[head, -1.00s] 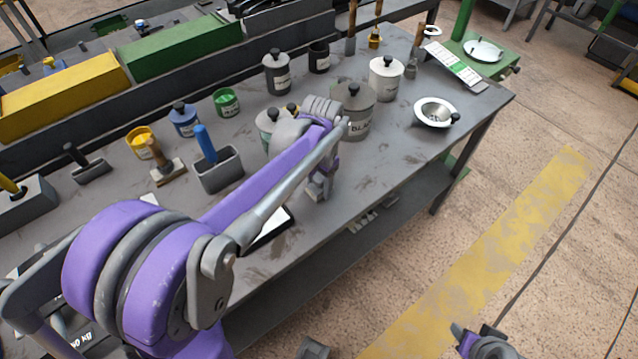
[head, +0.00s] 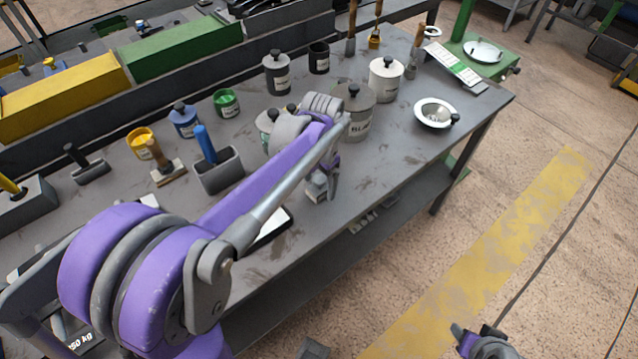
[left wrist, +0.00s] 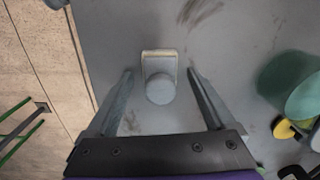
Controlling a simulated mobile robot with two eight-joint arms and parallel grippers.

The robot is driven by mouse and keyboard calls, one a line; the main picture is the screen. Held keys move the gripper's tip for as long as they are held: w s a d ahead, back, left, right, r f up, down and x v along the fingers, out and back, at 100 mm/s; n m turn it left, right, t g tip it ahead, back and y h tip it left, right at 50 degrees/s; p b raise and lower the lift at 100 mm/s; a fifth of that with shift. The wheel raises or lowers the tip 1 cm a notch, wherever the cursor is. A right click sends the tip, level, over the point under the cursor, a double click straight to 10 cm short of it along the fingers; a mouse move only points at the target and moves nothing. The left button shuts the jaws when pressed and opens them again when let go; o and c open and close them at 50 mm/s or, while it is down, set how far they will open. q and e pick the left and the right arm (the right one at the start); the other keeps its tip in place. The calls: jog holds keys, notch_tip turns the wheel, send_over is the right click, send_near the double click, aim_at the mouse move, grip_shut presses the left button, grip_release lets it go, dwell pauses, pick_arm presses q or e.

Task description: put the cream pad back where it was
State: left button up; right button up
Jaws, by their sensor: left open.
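The cream pad (left wrist: 160,63) is a small block with a cream edge and a round grey knob, on the grey workbench in the left wrist view. My left gripper (left wrist: 160,73) is open, with one finger on each side of the pad and a gap at both sides. In the head view my left gripper (head: 325,190) is low over the bench near its front edge, and its fingers and wrist largely hide the pad. A purple and grey part of mine shows at the lower right edge, cut off, so the right jaws cannot be made out.
A large grey lidded pot (head: 357,122) and a white lidded pot (head: 386,80) stand beyond my gripper. A grey holder with a blue handle (head: 218,170) stands to the left. A white-rimmed bowl (head: 435,113) is at the right. The bench between gripper and bowl is clear.

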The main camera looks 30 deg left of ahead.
aim_at(320, 180)
pick_arm(q)
notch_tip(320, 180, up, 11)
jog(key=shift+d+f+p, duration=0.1)
jog(key=shift+f+p, duration=0.1)
jog(key=shift+p, duration=0.25)
jog(key=shift+s+r, duration=0.1)
jog(key=s+d+f+n+t, duration=0.1)
jog(key=s+d+f, duration=0.1)
jog(key=s, duration=0.3)
jog(key=s+d+f+n+t, duration=0.1)
jog(key=s+d+f+t, duration=0.1)
jog(key=s+f, duration=0.3)
jog(key=s+d+f+n+t, duration=0.1)
jog(key=s+d+f+t, duration=0.1)
jog(key=s, duration=0.3)
jog(key=shift+s+d+f, duration=0.1)
jog(key=shift+s+f, duration=0.1)
jog(key=shift+f, duration=0.25)
jog(key=shift+s+d+f, duration=0.1)
jog(key=shift+s+f, duration=0.05)
jog(key=shift+f, duration=0.25)
jog(key=shift+s+d+f, duration=0.1)
jog(key=shift+s+f, duration=0.15)
